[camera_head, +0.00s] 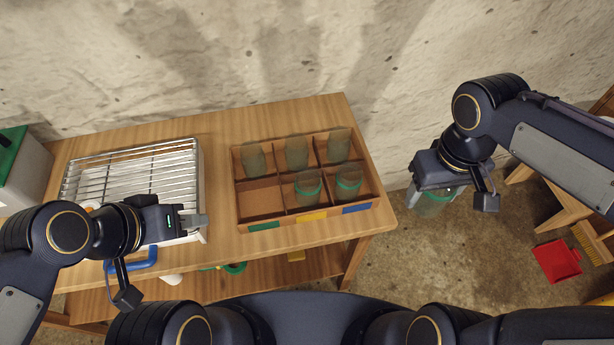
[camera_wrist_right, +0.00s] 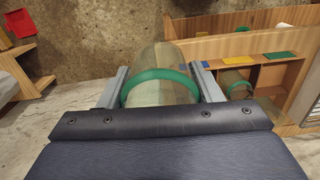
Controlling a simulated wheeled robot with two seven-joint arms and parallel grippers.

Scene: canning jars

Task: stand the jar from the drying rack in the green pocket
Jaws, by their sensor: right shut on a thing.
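A glass jar with a green band (camera_head: 433,203) is in my right gripper (camera_head: 439,187), off the right end of the table over the floor. The right wrist view shows both fingers against the jar's sides (camera_wrist_right: 165,60). The divided wooden box (camera_head: 234,190) has two rows of three pockets. Its front left pocket, the green pocket (camera_head: 260,198) with a green label in front, is empty; the other pockets hold jars. My left gripper (camera_head: 200,221) is at the front right corner of the wire drying rack (camera_head: 140,165); its finger gap is unclear. No jar shows on the rack.
A white bin with a green lid (camera_head: 22,170) stands left of the rack. The shelf below the table (camera_head: 270,268) holds small items. A red dustpan (camera_head: 557,260) lies on the floor at right. The table strip behind the box is clear.

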